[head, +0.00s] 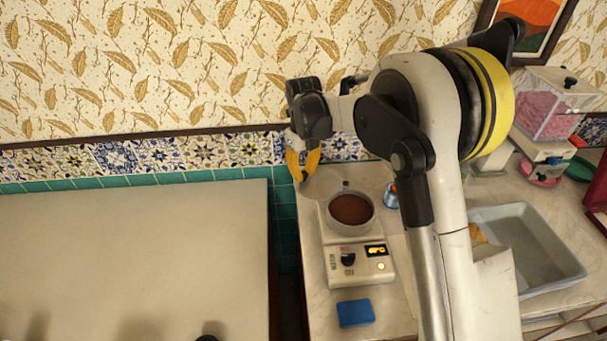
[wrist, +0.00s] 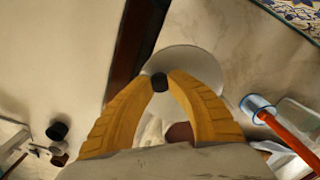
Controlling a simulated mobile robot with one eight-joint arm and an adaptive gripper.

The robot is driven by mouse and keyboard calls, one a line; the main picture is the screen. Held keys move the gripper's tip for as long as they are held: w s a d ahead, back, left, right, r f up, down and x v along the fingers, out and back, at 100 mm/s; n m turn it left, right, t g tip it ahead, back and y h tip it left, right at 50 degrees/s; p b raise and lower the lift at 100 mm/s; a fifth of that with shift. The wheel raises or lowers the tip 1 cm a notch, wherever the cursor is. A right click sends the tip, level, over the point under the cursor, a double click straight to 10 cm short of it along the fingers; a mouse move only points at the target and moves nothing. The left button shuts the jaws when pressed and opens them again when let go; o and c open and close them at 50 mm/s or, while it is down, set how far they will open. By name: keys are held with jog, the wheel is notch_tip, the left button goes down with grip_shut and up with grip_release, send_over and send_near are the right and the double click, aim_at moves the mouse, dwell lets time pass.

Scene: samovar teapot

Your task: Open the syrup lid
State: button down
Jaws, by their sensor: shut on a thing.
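My gripper (head: 303,172), with yellow fingers, is at the back left corner of the counter. In the wrist view my gripper (wrist: 160,80) is shut on the black knob (wrist: 159,82) of a pale round lid (wrist: 190,59). The lid also shows in the head view as a pale disc (head: 322,184) below the fingers. The syrup pot (head: 351,228), round and grey, stands uncovered with reddish-brown syrup (head: 351,208) inside. The lid is to the left of and behind the pot. In the wrist view, the pot is mostly hidden behind my gripper.
The pot sits on a white appliance (head: 350,264) with a dial and lit display. A blue block (head: 355,313) lies in front. A blue can (head: 391,195) stands right of the pot. A grey basin (head: 545,245) is farther right. A gap separates the counter from the left surface (head: 130,250).

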dwell(0.3)
jog(key=c, duration=1.2)
grip_release()
jog(key=shift+w, duration=0.1)
notch_tip(320, 180, up, 12)
jog(key=shift+d, duration=0.1)
